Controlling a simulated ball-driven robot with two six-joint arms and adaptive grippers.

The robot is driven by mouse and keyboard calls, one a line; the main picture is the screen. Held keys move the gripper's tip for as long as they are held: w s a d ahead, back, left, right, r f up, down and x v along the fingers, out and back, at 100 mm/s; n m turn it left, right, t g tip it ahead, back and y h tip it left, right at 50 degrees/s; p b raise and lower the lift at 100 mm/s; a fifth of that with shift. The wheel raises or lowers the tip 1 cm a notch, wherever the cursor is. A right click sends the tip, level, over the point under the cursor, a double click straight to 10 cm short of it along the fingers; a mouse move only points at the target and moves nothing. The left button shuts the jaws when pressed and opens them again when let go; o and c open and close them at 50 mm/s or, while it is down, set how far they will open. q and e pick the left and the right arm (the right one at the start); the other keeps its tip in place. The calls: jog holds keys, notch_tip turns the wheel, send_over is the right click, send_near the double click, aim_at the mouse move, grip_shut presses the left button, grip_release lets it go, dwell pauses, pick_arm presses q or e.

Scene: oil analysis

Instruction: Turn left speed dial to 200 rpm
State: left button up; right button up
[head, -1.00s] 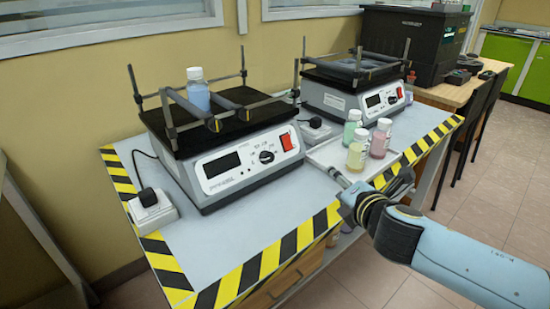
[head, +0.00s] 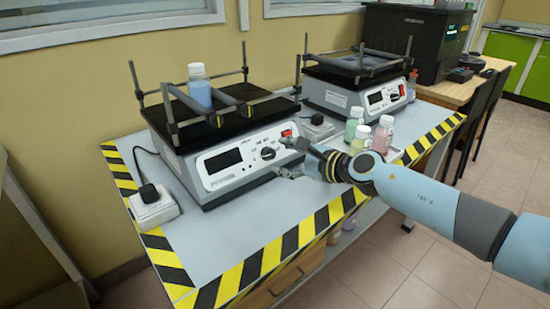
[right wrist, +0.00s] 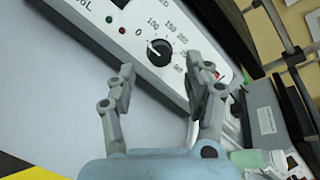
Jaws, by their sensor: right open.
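The left shaker (head: 232,168) has a black display and a black round speed dial (head: 268,153) on its white front panel. In the right wrist view the dial (right wrist: 159,48) shows a numbered scale around it, including 100 and 150; I cannot read its exact setting. My right gripper (head: 285,157) is just right of the dial in the head view. In the right wrist view the gripper (right wrist: 165,75) is open, its fingers on either side of the dial's lower edge, with nothing between them. I cannot tell whether they touch the panel. My left gripper is not in view.
A red switch (head: 287,133) sits beside the dial. A blue bottle (head: 199,84) stands on the left shaker. Green (head: 353,125), yellow (head: 360,139) and pink (head: 382,135) bottles stand behind my right arm. A second shaker (head: 362,90) is farther back. The bench front is clear.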

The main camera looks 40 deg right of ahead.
aim_at(272, 155)
jog(key=shift+b+x, duration=0.35)
jog(key=shift+x, duration=1.6)
grip_shut()
